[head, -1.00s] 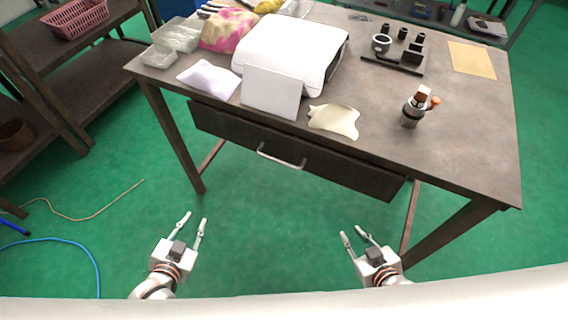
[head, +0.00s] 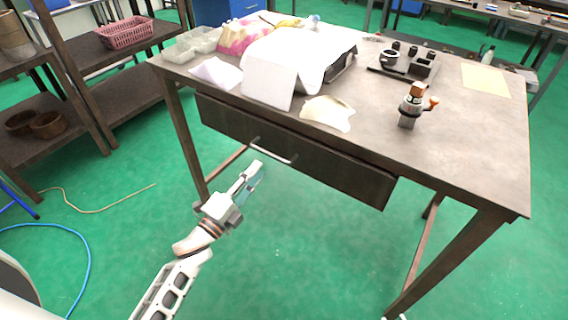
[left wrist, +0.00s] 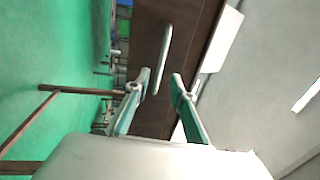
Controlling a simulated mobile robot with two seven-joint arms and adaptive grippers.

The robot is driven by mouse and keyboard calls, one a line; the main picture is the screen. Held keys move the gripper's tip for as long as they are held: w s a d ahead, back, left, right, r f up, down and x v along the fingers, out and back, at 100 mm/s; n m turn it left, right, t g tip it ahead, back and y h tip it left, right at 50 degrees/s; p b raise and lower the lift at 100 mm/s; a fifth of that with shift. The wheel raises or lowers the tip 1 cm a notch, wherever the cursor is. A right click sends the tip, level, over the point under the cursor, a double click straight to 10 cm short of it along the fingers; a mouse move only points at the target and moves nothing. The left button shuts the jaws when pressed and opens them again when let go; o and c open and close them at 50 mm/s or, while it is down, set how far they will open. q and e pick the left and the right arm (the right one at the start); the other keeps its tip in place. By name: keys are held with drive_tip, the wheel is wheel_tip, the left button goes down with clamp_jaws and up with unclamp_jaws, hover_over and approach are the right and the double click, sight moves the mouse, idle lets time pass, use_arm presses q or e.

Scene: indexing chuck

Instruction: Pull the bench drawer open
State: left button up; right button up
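The bench drawer (head: 330,170) has a dark front under the bench top and looks shut. Its pale bar handle (head: 275,151) is on the front. My left gripper (head: 256,169) is just below and in front of the handle's left end. In the left wrist view my left gripper (left wrist: 160,78) is open, its two fingers apart. The handle (left wrist: 163,55) runs lengthwise there, with its lower end in the gap between the fingers. I cannot tell whether they touch it. The drawer front (left wrist: 185,50) is behind. My right gripper is out of view.
A dark shelf (head: 125,80) stands at left. The green floor before the drawer is clear.

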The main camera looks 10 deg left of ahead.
sight(270, 153)
use_arm(q)
drive_tip(key=shift+x, duration=3.9)
clamp_jaws()
